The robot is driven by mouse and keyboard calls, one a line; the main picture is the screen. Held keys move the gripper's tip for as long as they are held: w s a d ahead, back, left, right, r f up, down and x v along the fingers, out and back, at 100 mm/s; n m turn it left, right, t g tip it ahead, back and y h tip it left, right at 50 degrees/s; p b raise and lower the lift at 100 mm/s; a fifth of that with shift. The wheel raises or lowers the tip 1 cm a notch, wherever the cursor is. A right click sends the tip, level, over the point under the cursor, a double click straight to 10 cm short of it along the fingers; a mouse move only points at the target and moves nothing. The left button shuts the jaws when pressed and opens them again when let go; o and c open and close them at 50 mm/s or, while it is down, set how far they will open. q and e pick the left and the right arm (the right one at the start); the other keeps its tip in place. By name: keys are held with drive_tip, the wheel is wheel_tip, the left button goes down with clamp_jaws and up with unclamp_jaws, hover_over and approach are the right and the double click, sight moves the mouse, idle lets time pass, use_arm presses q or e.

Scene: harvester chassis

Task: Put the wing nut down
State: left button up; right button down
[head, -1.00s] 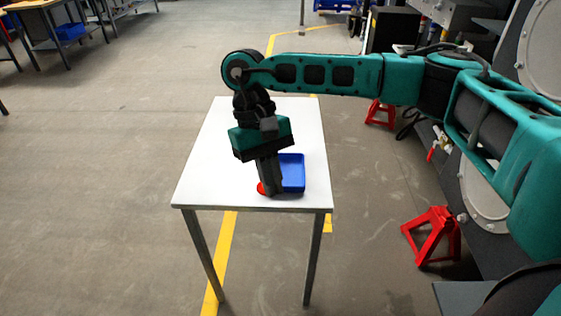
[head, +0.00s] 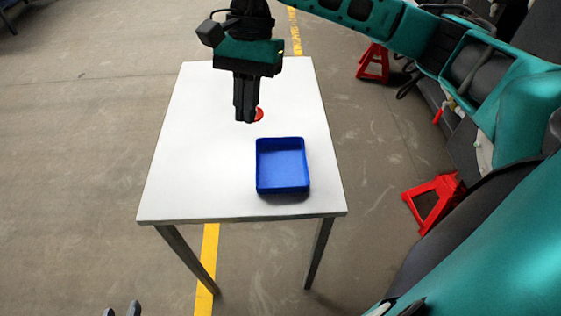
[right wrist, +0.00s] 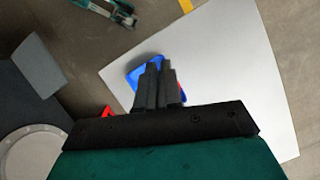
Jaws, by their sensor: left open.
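My right gripper (head: 245,118) hangs over the white table, fingers pointing down and close together. A red piece, seemingly the wing nut (head: 259,114), shows at its fingertips in the head view, partly hidden by the fingers. A sliver of red also shows beside the fingers in the right wrist view (right wrist: 181,88). The gripper appears shut on it; its height above the table is hard to tell. A blue tray (head: 283,190) stands on the table, nearer than the gripper and to its right. It looks empty. My left gripper (head: 121,310) shows only its fingertips, open, at the bottom left edge.
The white table (head: 190,185) is otherwise bare, with free room left of the tray. Red jack stands (head: 433,200) and dark machinery stand to the right. A yellow line (head: 207,260) runs along the floor under the table.

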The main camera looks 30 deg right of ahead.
sight(268, 177)
drive_tip(key=d+m+t+b, duration=0.5)
drive_tip(key=m, duration=0.9)
wheel_tip(268, 177, down, 20)
drive_tip(key=b, duration=0.4)
drive_tip(key=shift+s+a+r, duration=0.15)
drive_tip(key=shift+r, duration=0.05)
drive_tip(key=shift+f, duration=0.15)
drive_tip(key=c, duration=1.3)
unclamp_jaws()
drive_tip(key=shift+r, duration=0.45)
drive_tip(key=p+v, duration=0.1)
drive_tip(key=v, duration=1)
drive_tip(key=shift+d+r+p, duration=0.2)
drive_tip(key=shift+r+p, duration=0.05)
drive_tip(key=shift+p, duration=0.15)
